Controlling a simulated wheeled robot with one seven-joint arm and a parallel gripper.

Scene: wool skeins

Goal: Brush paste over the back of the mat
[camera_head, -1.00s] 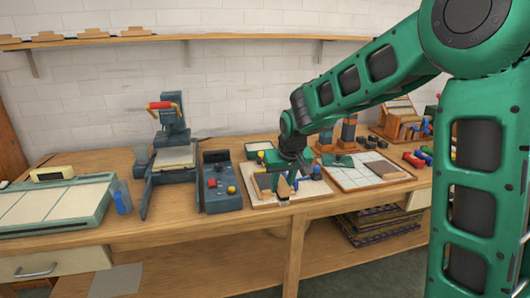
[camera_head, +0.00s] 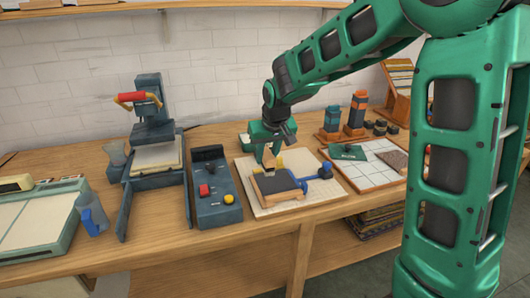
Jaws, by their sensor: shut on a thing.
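My gripper (camera_head: 267,158) is over the back part of a pale board (camera_head: 325,195) on the bench. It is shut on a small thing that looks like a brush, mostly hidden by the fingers. A dark grey mat (camera_head: 275,182) lies in a light wooden frame (camera_head: 281,197) on the board, just in front of and below the gripper. I cannot tell whether the brush touches the mat. No paste is clear on the mat's dark face. A blue tool (camera_head: 319,173), perhaps a roller, lies right of the frame, and a small yellow piece shows behind the mat.
A dark control box (camera_head: 214,196) with red and yellow knobs stands left of the board, with a press (camera_head: 152,145) beyond it. A tiled board (camera_head: 372,172) with a green trowel (camera_head: 347,153) lies to the right. Small upright blocks (camera_head: 356,112) stand behind it.

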